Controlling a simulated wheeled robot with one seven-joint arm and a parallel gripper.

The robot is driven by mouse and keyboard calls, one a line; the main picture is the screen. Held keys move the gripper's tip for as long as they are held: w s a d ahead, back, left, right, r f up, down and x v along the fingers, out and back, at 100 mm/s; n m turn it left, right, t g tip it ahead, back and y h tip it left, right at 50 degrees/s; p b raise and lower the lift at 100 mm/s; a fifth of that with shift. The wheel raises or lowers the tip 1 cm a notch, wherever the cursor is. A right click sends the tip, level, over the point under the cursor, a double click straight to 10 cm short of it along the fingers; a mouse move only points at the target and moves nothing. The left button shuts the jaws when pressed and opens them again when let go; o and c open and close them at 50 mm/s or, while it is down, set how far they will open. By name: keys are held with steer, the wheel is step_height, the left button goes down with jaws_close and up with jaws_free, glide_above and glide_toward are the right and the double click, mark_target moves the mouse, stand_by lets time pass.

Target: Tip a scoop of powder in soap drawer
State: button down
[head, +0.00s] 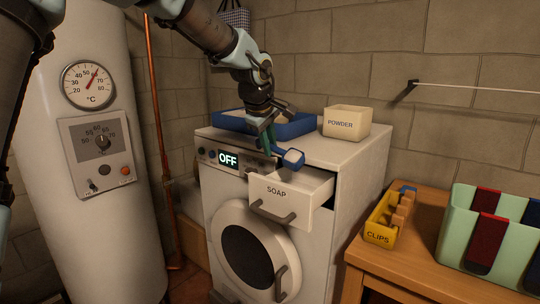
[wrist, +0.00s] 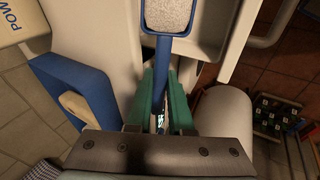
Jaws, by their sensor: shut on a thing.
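My gripper (head: 266,140) is shut on the handle of a blue scoop (head: 283,154), whose head is full of pale grainy powder. In the wrist view, my gripper's green fingers (wrist: 163,95) clasp the handle from both sides, and the scoop's head (wrist: 147,23) looks about level. The soap drawer (head: 280,198), marked SOAP, is pulled out from the washing machine (head: 337,200). The scoop's head is above the drawer's opening, apart from it. Most of the drawer's inside is hidden. The powder box (head: 346,123) stands on the machine's top at the back right.
A blue tray (head: 300,128) lies on the machine's top behind my gripper. A white boiler (head: 95,200) and copper pipe (head: 160,120) stand at left. A wooden table (head: 395,264) at right holds a yellow clips box (head: 378,236) and a green divided bin (head: 457,225).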

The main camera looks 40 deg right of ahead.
steer(key=h+b, duration=0.3)
steer(key=b, duration=0.1)
steer(key=shift+a+f+t+h, duration=0.3)
steer(key=shift+f, duration=0.1)
steer(key=shift+a+r+h+p, duration=0.1)
steer(key=shift+h+p, duration=0.45)
steer(key=shift+h, duration=0.55)
steer(key=shift+f+m+t+h+b, duration=0.2)
steer(key=shift+h+b, duration=0.3)
steer(key=shift+h, duration=0.6)
steer(key=shift+f+m+t+h+b, duration=0.1)
steer(key=shift+m+t+h+b, duration=0.25)
steer(key=shift+h, duration=0.75)
steer(key=shift+r, duration=0.1)
step_height(320, 180, up, 5)
steer(key=p, duration=0.5)
